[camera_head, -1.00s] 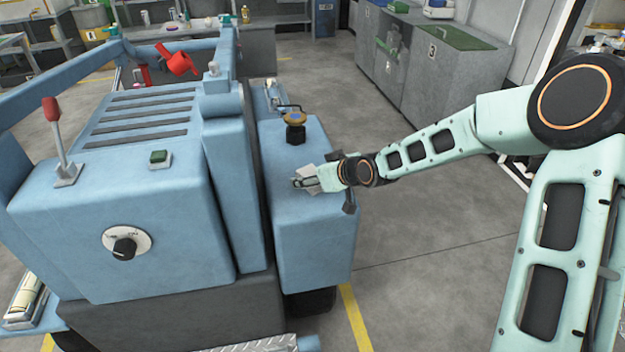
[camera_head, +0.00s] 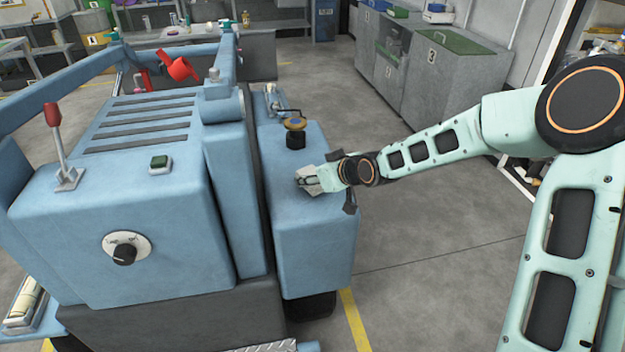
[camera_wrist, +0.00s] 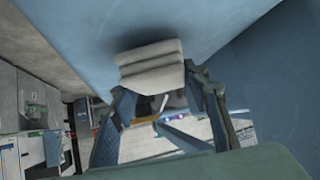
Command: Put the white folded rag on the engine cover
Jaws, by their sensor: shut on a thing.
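The white folded rag (camera_wrist: 150,66) shows in the wrist view as a stack of pale layers between my gripper's fingers (camera_wrist: 157,88). A dark shadow lies beside it on a blue surface. In the head view my gripper (camera_head: 309,181) is shut on the rag, over the top of the blue side box on the machine's right. The rag is small there and partly hidden by the fingers; I cannot tell if it touches the box. The slotted blue engine cover (camera_head: 75,200) is left of my gripper, beyond a blue upright.
A yellow-topped filler cap (camera_head: 295,124) stands on the side box just beyond my gripper. Grey bins (camera_head: 435,75) stand behind, with clear floor between.

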